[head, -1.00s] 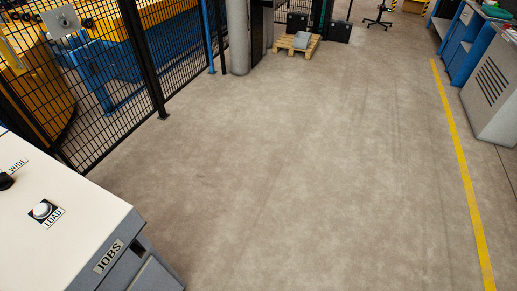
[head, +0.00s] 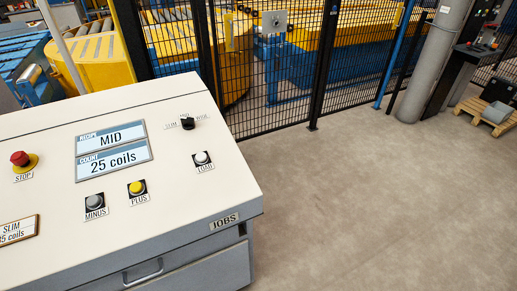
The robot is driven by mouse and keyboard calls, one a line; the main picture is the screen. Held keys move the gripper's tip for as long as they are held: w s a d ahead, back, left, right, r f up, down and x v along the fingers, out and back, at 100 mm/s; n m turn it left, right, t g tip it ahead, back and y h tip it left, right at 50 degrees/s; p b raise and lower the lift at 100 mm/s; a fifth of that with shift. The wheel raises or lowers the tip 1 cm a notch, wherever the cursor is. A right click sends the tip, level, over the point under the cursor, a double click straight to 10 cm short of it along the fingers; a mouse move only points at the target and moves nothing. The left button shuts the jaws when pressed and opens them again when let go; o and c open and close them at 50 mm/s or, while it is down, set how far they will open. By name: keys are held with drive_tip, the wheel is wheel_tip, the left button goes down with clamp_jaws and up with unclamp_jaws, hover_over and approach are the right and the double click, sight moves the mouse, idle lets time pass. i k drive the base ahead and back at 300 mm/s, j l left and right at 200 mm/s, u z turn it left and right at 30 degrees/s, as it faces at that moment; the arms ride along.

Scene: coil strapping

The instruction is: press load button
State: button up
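The load button (head: 201,158) is a light grey round push button on a black square, with a LOAD label under it. It sits near the right edge of the sloped cream control panel (head: 60,240). Above it is a black selector knob (head: 187,122) with SLIM and WIDE printed beside it. The display (head: 112,149) reads MID and 25 coils. My gripper is not in view.
A grey MINUS button (head: 94,201), a yellow PLUS button (head: 137,188) and a red STOP button (head: 21,160) share the panel. Black mesh fencing (head: 285,70) stands behind it, with yellow and blue machinery beyond. Open floor (head: 370,210) lies to the right.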

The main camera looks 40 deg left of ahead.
sight(201, 157)
drive_tip(key=u, duration=1.95)
